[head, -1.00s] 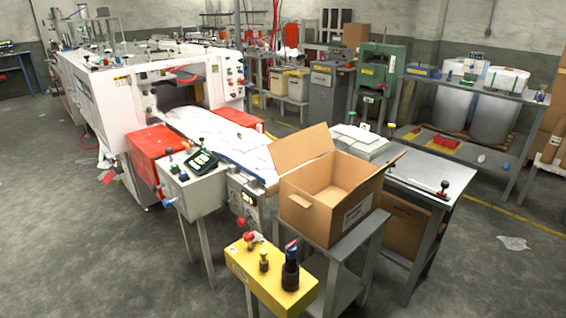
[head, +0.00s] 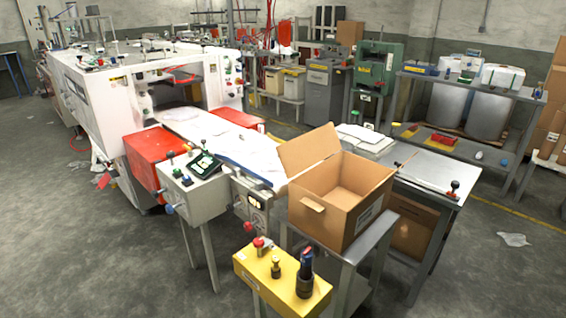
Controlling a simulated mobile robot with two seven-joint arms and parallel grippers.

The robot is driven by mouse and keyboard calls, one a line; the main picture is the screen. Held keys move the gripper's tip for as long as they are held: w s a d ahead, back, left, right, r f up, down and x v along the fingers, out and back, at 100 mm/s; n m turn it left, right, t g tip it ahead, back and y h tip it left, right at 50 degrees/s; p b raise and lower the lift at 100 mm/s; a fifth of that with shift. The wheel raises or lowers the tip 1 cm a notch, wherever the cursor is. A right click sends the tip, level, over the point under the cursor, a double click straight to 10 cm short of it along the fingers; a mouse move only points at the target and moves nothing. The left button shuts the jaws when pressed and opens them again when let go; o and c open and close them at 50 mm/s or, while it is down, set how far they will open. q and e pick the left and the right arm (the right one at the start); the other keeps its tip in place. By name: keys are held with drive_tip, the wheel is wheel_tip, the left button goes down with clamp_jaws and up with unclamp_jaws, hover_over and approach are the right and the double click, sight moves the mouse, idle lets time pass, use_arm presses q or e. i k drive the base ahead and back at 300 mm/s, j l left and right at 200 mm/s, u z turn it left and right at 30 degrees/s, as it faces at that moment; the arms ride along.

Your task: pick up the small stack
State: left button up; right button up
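A small stack of white film or sheets (head: 362,139) lies on the grey metal table (head: 425,172), behind the open cardboard box, which partly hides the table's left end. Flat white sheets (head: 215,135) also lie spread on the machine's outfeed bed. Neither of my grippers shows in the head view.
The open cardboard box (head: 335,208) stands on a grey stand in front of the table. A yellow control box (head: 265,268) with knobs is nearest. A grey control panel (head: 195,195) stands left of it, by the white machine (head: 110,95). Open floor (head: 90,245) lies at left.

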sight(271, 157)
drive_tip(key=i+j+z, duration=0.1)
drive_tip(key=z, duration=1.15)
drive_tip(key=j+z, duration=0.85)
drive_tip(key=j, duration=0.15)
drive_tip(key=j+z, duration=0.1)
drive_tip(key=j, duration=0.25)
drive_tip(key=k+j+z, duration=0.1)
drive_tip(key=j, duration=0.25)
drive_tip(key=k+j+z, duration=0.15)
drive_tip(key=j, duration=0.25)
drive_tip(key=k+j, duration=0.1)
drive_tip(key=j, duration=0.85)
drive_tip(key=k, duration=0.05)
